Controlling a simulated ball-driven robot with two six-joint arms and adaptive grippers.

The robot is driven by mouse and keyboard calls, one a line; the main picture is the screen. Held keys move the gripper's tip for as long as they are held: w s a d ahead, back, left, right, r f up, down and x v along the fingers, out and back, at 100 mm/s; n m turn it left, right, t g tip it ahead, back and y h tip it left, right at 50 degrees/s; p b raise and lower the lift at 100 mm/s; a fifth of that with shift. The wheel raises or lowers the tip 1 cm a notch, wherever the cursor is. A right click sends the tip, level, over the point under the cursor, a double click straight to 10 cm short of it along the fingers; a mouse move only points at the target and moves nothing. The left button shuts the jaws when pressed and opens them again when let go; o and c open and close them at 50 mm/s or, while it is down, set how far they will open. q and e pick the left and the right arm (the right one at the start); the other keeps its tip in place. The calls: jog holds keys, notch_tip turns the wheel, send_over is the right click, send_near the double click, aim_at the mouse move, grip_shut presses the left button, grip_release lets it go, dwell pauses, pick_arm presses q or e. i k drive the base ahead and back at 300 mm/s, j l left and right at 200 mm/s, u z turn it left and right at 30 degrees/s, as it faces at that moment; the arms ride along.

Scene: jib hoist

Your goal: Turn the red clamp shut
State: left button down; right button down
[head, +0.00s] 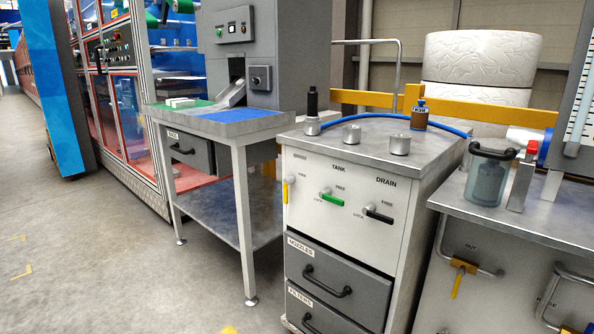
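A small red part (531,149), which looks like the red clamp, sits on top of a grey upright post (520,187) on the right-hand bench. The post leans slightly to the right in the picture. Just left of it stands a clear jar (486,184) with a black handle across its top. I cannot tell from here whether the clamp is open or shut. Neither of my grippers is in view.
A white cabinet (335,168) with drawers, green and black levers and a blue hose (385,117) stands left of the bench (540,222). A work table (205,125) stands further left. Pipe handles (560,297) stick out from the bench front. The floor at left is open.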

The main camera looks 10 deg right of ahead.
aim_at(532, 147)
jog(key=z, duration=1.35)
